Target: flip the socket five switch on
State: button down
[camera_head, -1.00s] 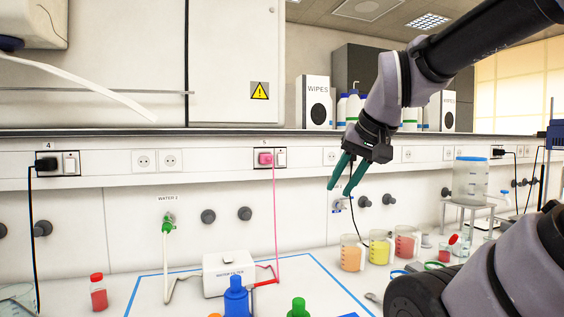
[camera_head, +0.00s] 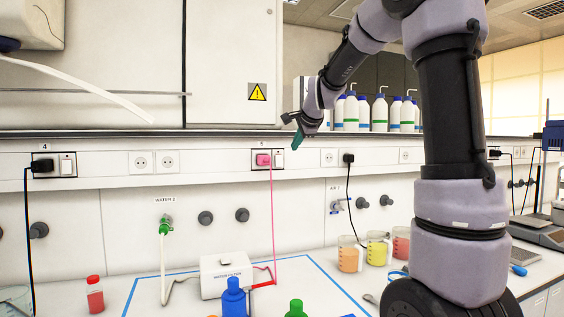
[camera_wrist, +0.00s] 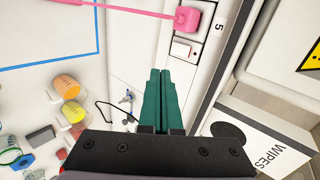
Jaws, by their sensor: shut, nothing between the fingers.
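The socket five panel (camera_head: 267,168) is a dark-framed plate on the wall rail, with the label 5 above it. A pink plug (camera_head: 263,160) with a pink cord sits in its left half. The white switch (camera_head: 279,160) is in its right half, and it also shows in the wrist view (camera_wrist: 183,50). My gripper (camera_head: 297,140) is above and right of the switch in the head view. In the wrist view its green fingers (camera_wrist: 160,72) are together and empty, pointing toward the switch with a gap between. I cannot tell the switch's position.
A shelf ledge (camera_head: 120,133) runs above the sockets. A wipes box (camera_wrist: 262,140) stands close beside my gripper. Below are a water filter box (camera_head: 226,275), bottles and several beakers (camera_head: 349,255) on the bench. A socket four panel (camera_head: 54,165) is at the left.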

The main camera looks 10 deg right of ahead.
jog(key=shift+w+f+m, duration=0.15)
jog(key=shift+w+m, duration=0.25)
jog(key=shift+w, duration=0.9)
send_near(279, 165)
notch_tip(279, 165, down, 4)
jog(key=w, duration=0.1)
jog(key=shift+w+a, duration=0.15)
jog(key=shift+w, duration=0.8)
jog(key=shift+w+a, duration=0.15)
jog(key=shift+w, duration=0.85)
jog(key=shift+w, duration=0.15)
